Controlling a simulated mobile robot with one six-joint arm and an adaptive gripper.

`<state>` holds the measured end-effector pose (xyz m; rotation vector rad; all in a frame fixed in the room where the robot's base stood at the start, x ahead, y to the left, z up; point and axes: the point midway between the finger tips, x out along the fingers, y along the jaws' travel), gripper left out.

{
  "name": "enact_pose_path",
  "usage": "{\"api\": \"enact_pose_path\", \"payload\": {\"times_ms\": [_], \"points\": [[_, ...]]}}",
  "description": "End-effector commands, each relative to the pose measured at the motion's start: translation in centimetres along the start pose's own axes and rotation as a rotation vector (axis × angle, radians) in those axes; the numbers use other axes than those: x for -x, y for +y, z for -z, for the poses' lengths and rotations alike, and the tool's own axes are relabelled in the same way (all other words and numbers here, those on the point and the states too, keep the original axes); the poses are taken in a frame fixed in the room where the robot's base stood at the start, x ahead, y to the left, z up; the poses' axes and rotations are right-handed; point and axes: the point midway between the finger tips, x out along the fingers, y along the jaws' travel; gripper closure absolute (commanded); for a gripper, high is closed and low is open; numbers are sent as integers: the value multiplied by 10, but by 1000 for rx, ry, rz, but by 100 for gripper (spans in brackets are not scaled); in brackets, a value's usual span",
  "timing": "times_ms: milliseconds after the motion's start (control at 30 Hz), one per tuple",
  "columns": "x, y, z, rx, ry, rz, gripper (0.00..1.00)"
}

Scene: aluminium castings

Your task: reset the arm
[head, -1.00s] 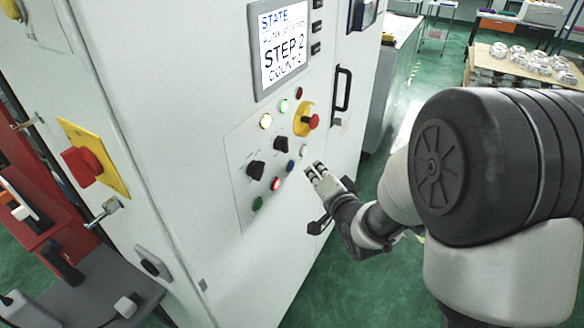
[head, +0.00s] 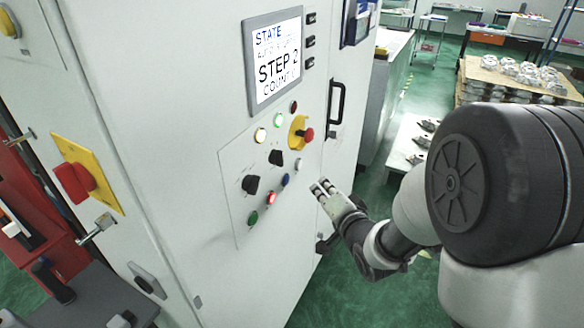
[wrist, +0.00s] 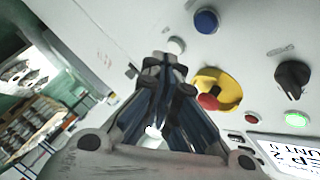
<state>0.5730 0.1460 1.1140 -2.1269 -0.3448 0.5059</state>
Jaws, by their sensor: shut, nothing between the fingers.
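My gripper (head: 325,188) is shut and empty. In the head view it is in front of the lower right of the control panel (head: 236,212) on a white cabinet, apart from the buttons. In the wrist view the closed fingers (wrist: 160,62) point toward the panel, near a white button (wrist: 177,45). A red emergency stop on a yellow base (wrist: 222,88), a blue button (wrist: 206,21) and a black knob (wrist: 292,78) show beyond them. My arm fills the right of the head view.
The cabinet screen (head: 276,62) reads STATE and STEP 2. A red switch on a yellow plate (head: 75,183) sticks out at left, and a black door handle (head: 337,102) at right. A wooden table (head: 478,72) with several castings stands at the back right.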

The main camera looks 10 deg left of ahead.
Motion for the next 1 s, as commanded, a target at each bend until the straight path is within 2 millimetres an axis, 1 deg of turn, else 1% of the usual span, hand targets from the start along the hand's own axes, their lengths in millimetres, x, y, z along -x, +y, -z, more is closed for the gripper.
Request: {"api": "enact_pose_path", "payload": {"times_ms": [133,200,267,367,400,467,500,567,600,633,667,700,733,767,800,900,1000], "points": [[2,0,3,11,3,-11,100],[7,-1,11,45,9,-42,100],[16,-1,21,94,14,-91,100],[44,0,42,205,14,-214,100],[59,1,50,251,7,-273,100],[85,4,59,316,-13,-360,100],[103,6,63,354,-34,-416,100],[132,9,66,405,-73,-495,100],[153,10,66,435,-105,-544,100],[169,11,65,456,-132,-578,100],[185,12,62,475,-161,-610,100],[207,13,58,499,-204,-648,100],[223,14,53,515,-238,-673,100],[239,14,48,531,-274,-695,100],[260,14,40,548,-323,-720,100],[306,14,18,585,-442,-758,100],[339,13,-2,611,-540,-770,100]]}}
